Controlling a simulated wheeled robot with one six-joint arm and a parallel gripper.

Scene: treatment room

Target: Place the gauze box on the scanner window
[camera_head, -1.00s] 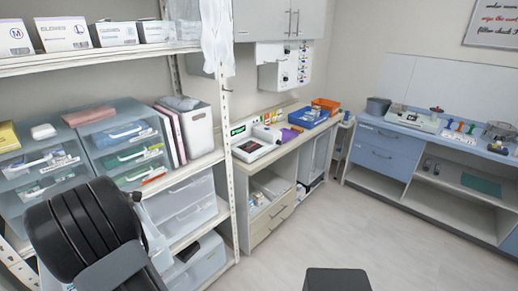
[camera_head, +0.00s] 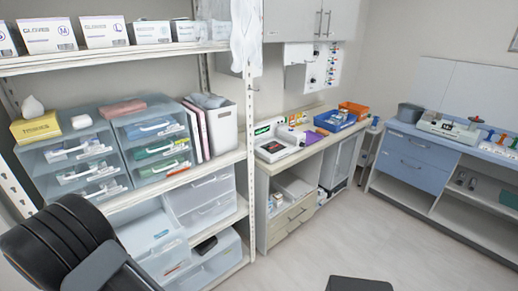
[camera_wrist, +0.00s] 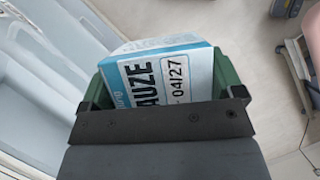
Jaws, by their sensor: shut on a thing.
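The gauze box (camera_wrist: 160,79) is white and light blue, with "AUZE" and "04/27" readable on it. My gripper (camera_wrist: 163,88) is shut on it, with a green finger at each side in the wrist view. The dark gripper body hides the box's near end. The head view shows only a black part of my arm at lower left, not the gripper or box. A white device with a dark flat window (camera_head: 271,147), which looks like the scanner, sits on the counter (camera_head: 312,143) beyond the shelf. The box is well away from it.
A shelf rack (camera_head: 185,178) with drawer units and glove boxes stands at left, its white post (camera_head: 247,150) beside the counter. A blue tray (camera_head: 335,122) and an orange bin (camera_head: 354,109) stand farther along the counter. The floor (camera_head: 310,245) in front is largely clear.

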